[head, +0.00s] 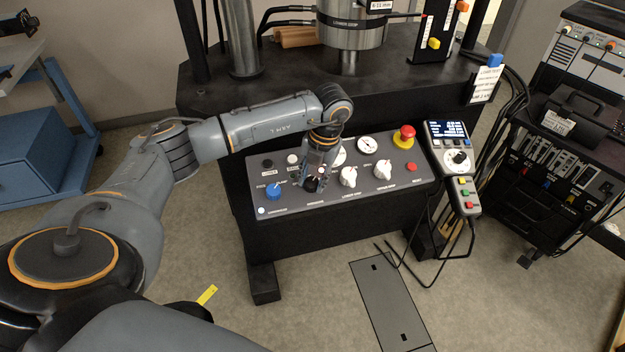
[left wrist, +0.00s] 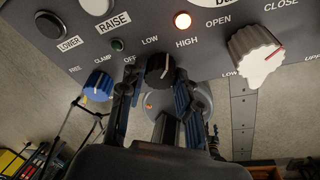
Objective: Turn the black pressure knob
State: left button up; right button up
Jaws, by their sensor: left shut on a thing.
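The black pressure knob (left wrist: 160,68) is on the grey control panel (head: 265,205), between the LOW and HIGH labels in the left wrist view. In the head view the knob (head: 311,185) is partly hidden by my left gripper (head: 314,181). My left gripper (left wrist: 157,88) is at the knob with one finger on each side, shut on it. My right gripper is not in view.
A blue knob (head: 273,191) sits left of the black knob, and white knobs (head: 348,176) sit to its right. A red emergency button (head: 404,136) is at the panel's upper right. A pendant (head: 455,157) with a screen is beside the panel. The floor in front is mostly clear.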

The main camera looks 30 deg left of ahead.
pick_arm(q)
jog(key=shift+m, duration=0.6)
jog(key=o, duration=1.2)
jog(key=shift+c, duration=0.2)
notch_tip(320, 180, up, 12)
jog(key=w+d, duration=0.1)
jog(key=d, duration=0.1)
jog(key=shift+f, duration=0.1)
